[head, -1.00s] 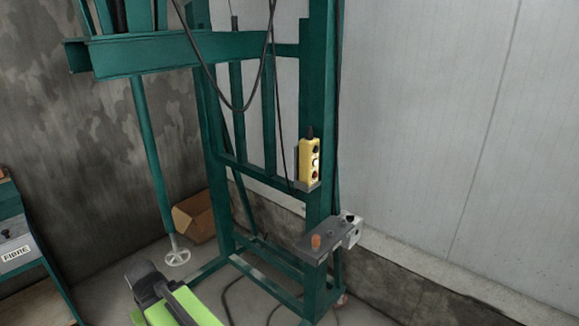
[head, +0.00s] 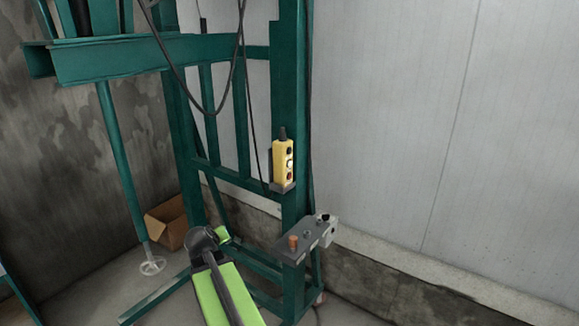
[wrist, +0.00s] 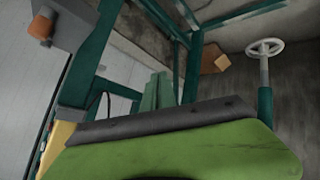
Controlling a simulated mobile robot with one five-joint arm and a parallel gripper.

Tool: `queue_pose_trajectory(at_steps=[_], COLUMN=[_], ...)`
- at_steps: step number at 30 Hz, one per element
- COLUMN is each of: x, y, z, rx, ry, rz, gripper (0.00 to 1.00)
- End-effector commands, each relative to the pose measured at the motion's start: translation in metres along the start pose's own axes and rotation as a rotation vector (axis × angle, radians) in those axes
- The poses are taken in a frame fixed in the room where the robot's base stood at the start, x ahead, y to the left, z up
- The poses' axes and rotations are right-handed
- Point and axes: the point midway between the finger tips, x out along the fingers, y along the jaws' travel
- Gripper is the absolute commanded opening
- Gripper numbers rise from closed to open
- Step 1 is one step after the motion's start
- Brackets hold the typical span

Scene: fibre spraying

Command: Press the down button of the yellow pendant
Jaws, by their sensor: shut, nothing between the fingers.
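The yellow pendant (head: 279,165) hangs upright on a green post in the head view, its round buttons facing right. I cannot tell from markings which button is down. My gripper (head: 223,235) is lower and to the left of the pendant, apart from it, partly hidden behind my dark wrist joint. In the wrist view my green gripper (wrist: 170,150) fills the bottom and looks shut and empty. A yellow strip (wrist: 56,142), probably the pendant, shows at the left there, partly hidden by the gripper; its buttons are not clear.
A grey bracket (head: 306,240) with an orange knob (head: 293,242) juts out below the pendant. The green frame (head: 290,90) stands against a pale wall. A dark cable (head: 200,108) loops above. A cardboard box (head: 168,222) and a handwheel (head: 152,266) are at left.

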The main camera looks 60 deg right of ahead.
Motion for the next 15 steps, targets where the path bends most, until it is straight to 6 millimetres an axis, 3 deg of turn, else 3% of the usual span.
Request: queue_pose_trajectory(at_steps=[1,7,11,15], x=[0.009,0.022,0.016,-0.002], y=[0.035,0.172,0.264,0.352], z=[-0.010,-0.046,-0.059,-0.056], rx=[0.015,0.012,-0.047,-0.163], ry=[0.050,0.289,0.446,0.594], rz=[0.049,0.241,0.350,0.431], gripper=[0.00,0.00,0.00,0.00])
